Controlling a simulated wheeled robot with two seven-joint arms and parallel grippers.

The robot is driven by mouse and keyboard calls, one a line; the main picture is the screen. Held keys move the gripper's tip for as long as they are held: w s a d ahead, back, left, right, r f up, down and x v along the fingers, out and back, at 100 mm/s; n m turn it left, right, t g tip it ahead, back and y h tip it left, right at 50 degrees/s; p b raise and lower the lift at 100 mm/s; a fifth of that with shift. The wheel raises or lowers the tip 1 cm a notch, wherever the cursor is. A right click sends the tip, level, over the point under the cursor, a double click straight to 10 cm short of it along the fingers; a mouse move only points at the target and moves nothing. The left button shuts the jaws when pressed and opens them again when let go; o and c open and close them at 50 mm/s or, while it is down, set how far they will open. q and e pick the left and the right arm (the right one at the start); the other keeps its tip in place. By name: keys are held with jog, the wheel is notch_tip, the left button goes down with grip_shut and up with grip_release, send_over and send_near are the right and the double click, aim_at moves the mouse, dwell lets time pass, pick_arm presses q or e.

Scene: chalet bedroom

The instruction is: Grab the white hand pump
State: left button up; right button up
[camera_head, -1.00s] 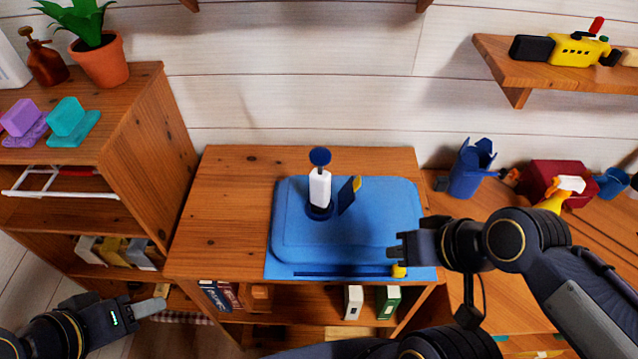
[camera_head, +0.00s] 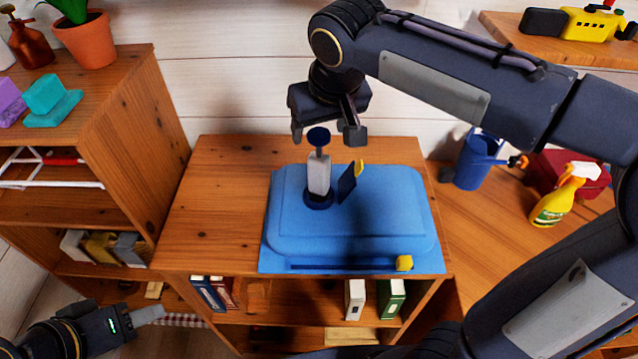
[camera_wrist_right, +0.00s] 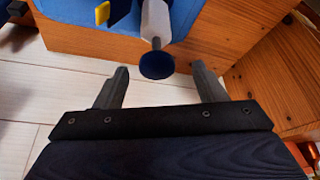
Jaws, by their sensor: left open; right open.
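The white hand pump (camera_head: 319,176) stands upright on the blue case on the wooden cabinet, with a dark blue round base and a dark blue knob on top. In the right wrist view the pump (camera_wrist_right: 155,22) hangs in from the top edge, its blue knob just ahead of the space between my fingers. My right gripper (camera_head: 328,132) is open and empty, its fingers above and behind the knob in the head view; its two fingers also show in the right wrist view (camera_wrist_right: 160,88). My left gripper (camera_head: 150,313) is at the lower left, away from the pump.
A dark blue piece with a yellow tip (camera_head: 347,183) stands close beside the pump on the right. The blue case (camera_head: 400,215) lies under both. A blue watering can (camera_head: 472,160) and a yellow spray bottle (camera_head: 556,198) stand to the right. Bare cabinet top (camera_head: 215,205) lies left.

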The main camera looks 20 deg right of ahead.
aim_at(320, 134)
jog(key=x, duration=0.6)
jog(key=shift+w+d+p, duration=0.1)
jog(key=shift+d+p, duration=0.05)
jog(key=shift+p, duration=0.25)
grip_shut()
